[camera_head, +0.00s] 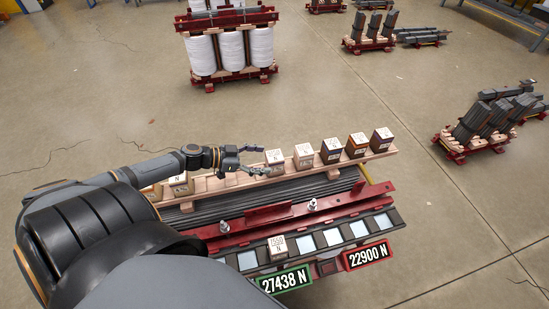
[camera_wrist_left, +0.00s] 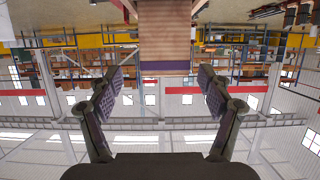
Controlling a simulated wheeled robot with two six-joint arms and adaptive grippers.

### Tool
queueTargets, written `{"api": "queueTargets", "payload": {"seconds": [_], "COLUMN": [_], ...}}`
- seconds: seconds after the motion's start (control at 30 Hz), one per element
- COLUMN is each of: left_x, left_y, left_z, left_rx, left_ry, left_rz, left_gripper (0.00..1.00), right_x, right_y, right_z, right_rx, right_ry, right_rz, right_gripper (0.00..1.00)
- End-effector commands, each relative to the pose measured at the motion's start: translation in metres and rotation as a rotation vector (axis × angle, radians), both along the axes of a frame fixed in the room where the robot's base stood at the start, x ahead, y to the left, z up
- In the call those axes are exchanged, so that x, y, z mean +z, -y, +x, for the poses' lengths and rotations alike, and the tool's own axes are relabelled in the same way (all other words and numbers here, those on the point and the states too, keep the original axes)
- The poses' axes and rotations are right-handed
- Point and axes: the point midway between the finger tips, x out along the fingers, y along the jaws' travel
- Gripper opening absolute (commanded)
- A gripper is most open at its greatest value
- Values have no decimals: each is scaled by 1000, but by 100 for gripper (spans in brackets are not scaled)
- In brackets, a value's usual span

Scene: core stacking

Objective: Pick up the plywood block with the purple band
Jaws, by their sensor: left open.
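In the left wrist view, which is upside down, a plywood block (camera_wrist_left: 165,35) with a purple band (camera_wrist_left: 165,67) along one edge stands ahead of my gripper, centred between the fingers and apart from them. My left gripper (camera_wrist_left: 162,92) is open, with nothing between its pads. In the head view my left gripper (camera_head: 253,160) is at the wooden rail, beside the nearest block of the row (camera_head: 275,158). The rightmost block (camera_head: 381,141) looks dark and purplish. I cannot tell surely which block in the head view is the banded one. My right gripper is not in view.
More labelled blocks (camera_head: 331,151) stand along the wooden rail (camera_head: 310,169), and one sits left of my gripper (camera_head: 180,185). Another block (camera_head: 278,247) rests on a row of pads in front, behind the number signs (camera_head: 285,281). Red clamp bars (camera_head: 265,227) lie between.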

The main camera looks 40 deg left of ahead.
Motion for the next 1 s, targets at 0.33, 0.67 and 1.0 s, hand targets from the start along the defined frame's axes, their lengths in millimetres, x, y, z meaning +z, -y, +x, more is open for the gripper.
{"api": "queueTargets", "payload": {"seconds": [0.33, 0.67, 1.0], "left_x": [-13, -13, -13], "left_y": [23, 26, 26], "left_z": [38, 42, 42], "left_rx": [0, 0, 0], "left_ry": [4, 0, 1], "left_rz": [-3, 0, 1], "left_gripper": [79, 79, 33], "right_x": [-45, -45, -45], "right_y": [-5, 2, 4], "right_z": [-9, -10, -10], "right_rx": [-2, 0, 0], "right_ry": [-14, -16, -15], "right_rz": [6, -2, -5], "right_gripper": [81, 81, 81]}}
